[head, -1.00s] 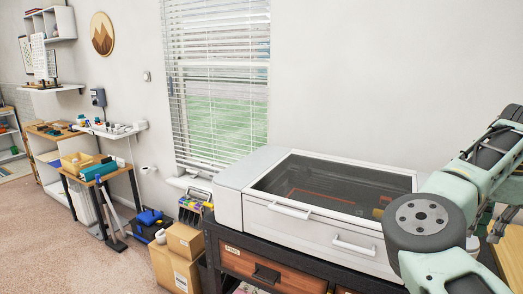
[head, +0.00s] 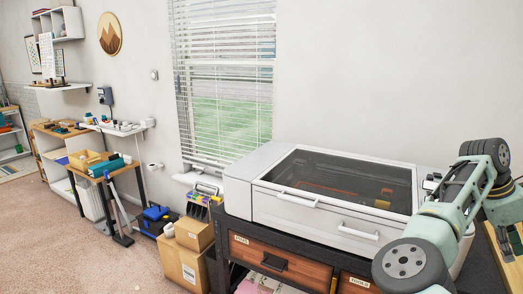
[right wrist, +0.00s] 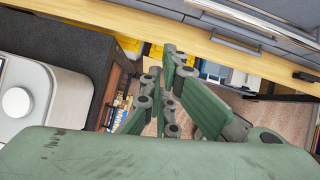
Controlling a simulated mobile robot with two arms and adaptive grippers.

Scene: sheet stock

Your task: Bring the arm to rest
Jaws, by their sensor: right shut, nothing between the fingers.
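My right arm (head: 440,225) comes in at the right of the head view, bent, in front of the right end of the white machine. Its gripper cannot be made out clearly there. In the right wrist view, the green and grey fingers of my right gripper (right wrist: 168,85) are shut with nothing held between them. Below the fingers the wrist view shows a floor strip and shelf contents, partly hidden by the gripper. My left arm and left gripper are in neither view.
A white lidded machine (head: 330,190) stands on a dark bench with wooden drawers (head: 280,262). Cardboard boxes (head: 185,262) stand on the floor to its left. A wooden edge (right wrist: 200,42) crosses the top of the wrist view. Carpet (head: 90,250) is open at the left.

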